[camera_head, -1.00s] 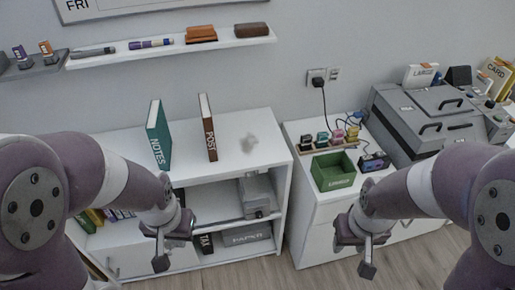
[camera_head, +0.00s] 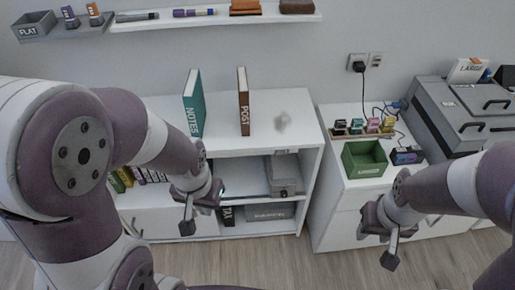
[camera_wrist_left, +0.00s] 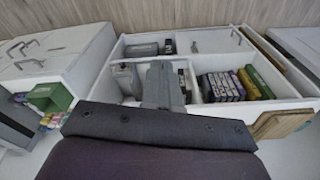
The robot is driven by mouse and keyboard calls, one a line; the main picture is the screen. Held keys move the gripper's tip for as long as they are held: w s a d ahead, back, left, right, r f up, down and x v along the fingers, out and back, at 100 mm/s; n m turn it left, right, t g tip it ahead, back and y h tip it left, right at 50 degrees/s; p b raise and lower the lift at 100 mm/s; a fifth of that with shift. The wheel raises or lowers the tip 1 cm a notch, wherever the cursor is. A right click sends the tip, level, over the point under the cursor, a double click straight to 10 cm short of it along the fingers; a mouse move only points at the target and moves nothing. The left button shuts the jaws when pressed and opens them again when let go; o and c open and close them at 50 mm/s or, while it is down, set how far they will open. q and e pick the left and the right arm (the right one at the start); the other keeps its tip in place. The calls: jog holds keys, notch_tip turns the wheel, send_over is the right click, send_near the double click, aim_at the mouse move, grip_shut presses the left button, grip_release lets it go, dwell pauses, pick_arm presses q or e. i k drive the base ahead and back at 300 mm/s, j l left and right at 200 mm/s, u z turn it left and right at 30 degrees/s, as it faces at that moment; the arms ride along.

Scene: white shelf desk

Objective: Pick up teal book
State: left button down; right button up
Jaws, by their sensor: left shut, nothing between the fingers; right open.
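The teal book (camera_head: 194,104), marked NOTES, stands upright on top of the white shelf desk (camera_head: 165,108) in the head view. My left gripper (camera_head: 187,226) is shut and empty. It appears in front of the shelf, below the book in the picture and apart from it. My right gripper (camera_head: 390,258) is open and empty, in front of the white cabinet at the right.
A brown POST book (camera_head: 243,101) stands upright right of the teal one. A green bin (camera_head: 364,160) sits on the right cabinet (camera_head: 340,115), near a grey printer (camera_head: 460,115). Upright books (camera_head: 145,175) and a grey box (camera_head: 285,176) fill the shelves below. Floor shows in front.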

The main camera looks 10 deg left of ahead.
aim_at(193, 99)
jog(key=i+j, duration=0.2)
jog(key=i, duration=0.25)
jog(key=i+j, duration=0.15)
jog(key=i, duration=0.35)
jog(key=j+u, duration=0.05)
